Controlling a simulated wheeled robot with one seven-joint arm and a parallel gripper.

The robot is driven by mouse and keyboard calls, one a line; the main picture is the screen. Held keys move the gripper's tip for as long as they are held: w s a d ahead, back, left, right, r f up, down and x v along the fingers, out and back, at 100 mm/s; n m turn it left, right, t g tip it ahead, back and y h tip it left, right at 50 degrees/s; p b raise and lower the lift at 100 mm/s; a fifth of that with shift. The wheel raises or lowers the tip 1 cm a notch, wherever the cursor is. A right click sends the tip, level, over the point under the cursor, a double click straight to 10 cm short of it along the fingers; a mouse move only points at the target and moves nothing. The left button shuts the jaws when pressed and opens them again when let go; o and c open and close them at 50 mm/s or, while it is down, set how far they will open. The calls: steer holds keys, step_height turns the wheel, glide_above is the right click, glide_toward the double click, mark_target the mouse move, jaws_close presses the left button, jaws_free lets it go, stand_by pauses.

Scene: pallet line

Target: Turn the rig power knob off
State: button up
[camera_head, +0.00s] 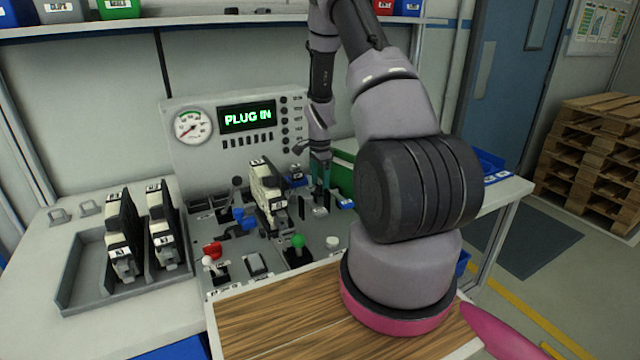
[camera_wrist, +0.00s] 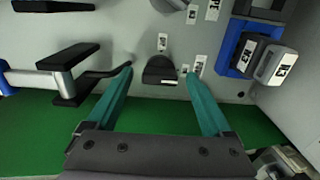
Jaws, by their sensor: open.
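In the wrist view, a dark half-round knob (camera_wrist: 160,69) sits on the grey rig panel, with a short white mark near its lower edge. Small white labels lie above it and to its right; their text is too small to read surely. My gripper (camera_wrist: 159,73) is open, with one teal finger on each side of the knob. Gaps show between the fingers and the knob. In the head view my gripper (camera_head: 320,174) points down at the right part of the rig (camera_head: 185,149). I cannot make out the knob there. The rig's screen (camera_head: 247,117) reads "PLUG IN" in green.
Blue-based connectors (camera_wrist: 262,60) marked K3 are at right. In the head view, a tray (camera_head: 75,285) with two upright modules stands left. A green-topped joystick (camera_head: 298,242) and wooden board (camera_head: 270,320) are in front.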

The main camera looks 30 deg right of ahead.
jaws_close()
steer(key=shift+n, duration=0.3)
steer(key=n, duration=0.3)
steer(key=shift+n, duration=0.3)
steer(key=n, duration=0.4)
steer(key=shift+n, duration=0.3)
steer(key=n, duration=0.9)
